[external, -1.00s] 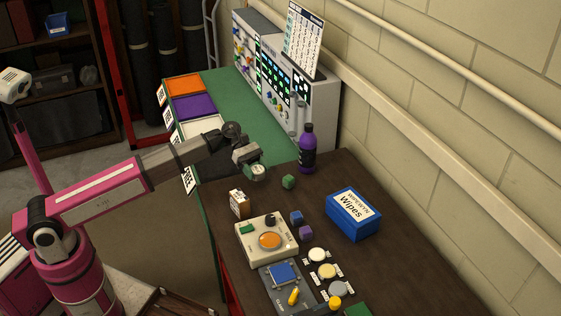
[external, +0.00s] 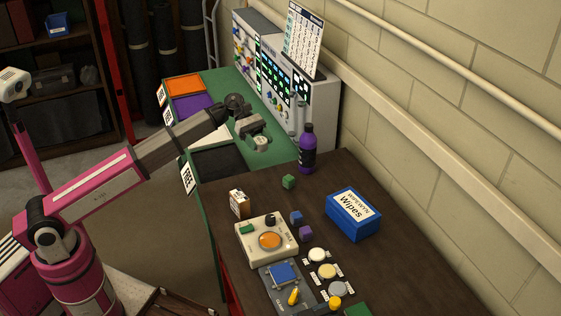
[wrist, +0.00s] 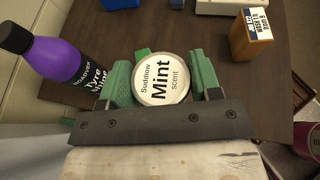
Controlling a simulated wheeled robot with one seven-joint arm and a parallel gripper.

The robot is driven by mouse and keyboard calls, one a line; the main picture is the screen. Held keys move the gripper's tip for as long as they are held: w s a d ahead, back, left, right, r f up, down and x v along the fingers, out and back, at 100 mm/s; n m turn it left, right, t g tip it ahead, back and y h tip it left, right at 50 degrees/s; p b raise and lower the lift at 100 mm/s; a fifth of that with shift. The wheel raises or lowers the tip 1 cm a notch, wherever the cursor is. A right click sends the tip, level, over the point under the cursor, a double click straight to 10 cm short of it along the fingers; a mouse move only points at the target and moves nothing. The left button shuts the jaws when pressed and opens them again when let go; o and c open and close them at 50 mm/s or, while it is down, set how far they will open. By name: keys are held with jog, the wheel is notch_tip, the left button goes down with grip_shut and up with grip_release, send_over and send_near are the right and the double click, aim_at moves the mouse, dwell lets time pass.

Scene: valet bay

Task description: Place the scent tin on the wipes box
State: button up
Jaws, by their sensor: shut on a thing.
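The scent tin (wrist: 162,78) is a round tin with a white lid reading "Suddlow Mint scent". My gripper (wrist: 163,85) is shut on it, a green finger pad on each side. The wipes box (external: 353,215) is blue with a white top labelled "Wipes". It stands on the right of the dark table, well apart from my gripper, and its top is bare.
A purple bottle (external: 307,150) stands upright between my gripper and the wall. A green cube (external: 289,181), blue cube (external: 296,217), purple cube (external: 306,233), small orange-brown box (external: 239,203) and control box (external: 265,241) sit on the table. A grey panel unit (external: 285,80) stands behind.

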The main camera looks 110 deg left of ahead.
jog(key=w+r, duration=0.3)
jog(key=w, duration=1)
send_over(354, 205)
jog(key=shift+m, duration=0.3)
jog(key=f, duration=0.4)
jog(key=shift+s+a, duration=0.25)
jog(key=shift+s, duration=0.1)
jog(key=shift+w+d+f, duration=0.2)
jog(key=shift+w+f, duration=0.05)
jog(key=shift+w, duration=0.05)
jog(key=shift+f+h, duration=0.3)
jog(key=shift+f, duration=1.65)
jog(key=o, duration=0.9)
jog(key=shift+f, duration=0.15)
